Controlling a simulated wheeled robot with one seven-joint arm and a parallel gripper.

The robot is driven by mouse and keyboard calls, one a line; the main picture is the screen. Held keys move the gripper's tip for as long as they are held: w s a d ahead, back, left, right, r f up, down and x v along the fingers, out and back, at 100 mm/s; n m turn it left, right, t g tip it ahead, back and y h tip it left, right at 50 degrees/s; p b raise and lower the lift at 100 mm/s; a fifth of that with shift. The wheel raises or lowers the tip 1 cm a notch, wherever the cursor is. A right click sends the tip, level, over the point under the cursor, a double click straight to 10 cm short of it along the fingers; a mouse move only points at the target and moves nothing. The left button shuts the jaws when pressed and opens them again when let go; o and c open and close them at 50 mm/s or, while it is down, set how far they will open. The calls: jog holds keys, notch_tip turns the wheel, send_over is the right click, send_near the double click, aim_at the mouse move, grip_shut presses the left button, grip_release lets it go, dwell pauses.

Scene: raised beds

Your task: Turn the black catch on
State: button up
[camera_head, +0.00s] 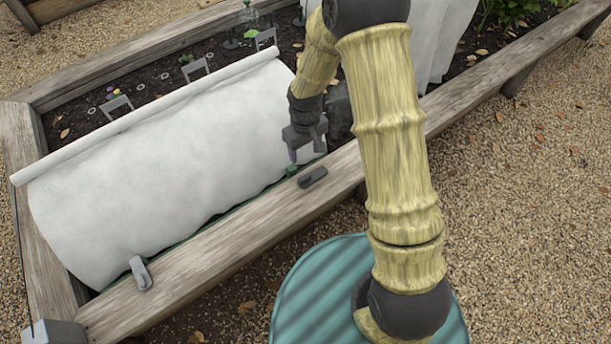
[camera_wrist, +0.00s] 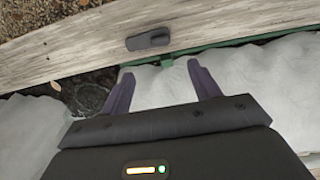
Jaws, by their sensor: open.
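The black catch (camera_head: 312,177) is a small dark piece on top of the near wooden rail. It lies roughly along the rail, and the wrist view shows it whole (camera_wrist: 148,40). My gripper (camera_head: 306,152) is open and empty, just behind the catch on the bed side, over the edge of the white cover (camera_head: 180,165). In the wrist view my two fingers (camera_wrist: 160,70) are spread, with the cover and its green edge bar (camera_wrist: 225,45) beyond and below them. The catch is beyond the fingertips, apart from them.
A lighter grey catch (camera_head: 140,274) sits further left on the same rail (camera_head: 240,227), turned more across it. Several grey hoops or stakes stand in the soil behind the cover. A second white cover (camera_head: 440,40) hangs at the right. Gravel (camera_head: 530,200) surrounds the bed.

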aim_at(305, 177)
notch_tip(305, 177, down, 15)
jog(key=b, duration=0.4)
grip_shut()
jog(key=shift+a, duration=0.15)
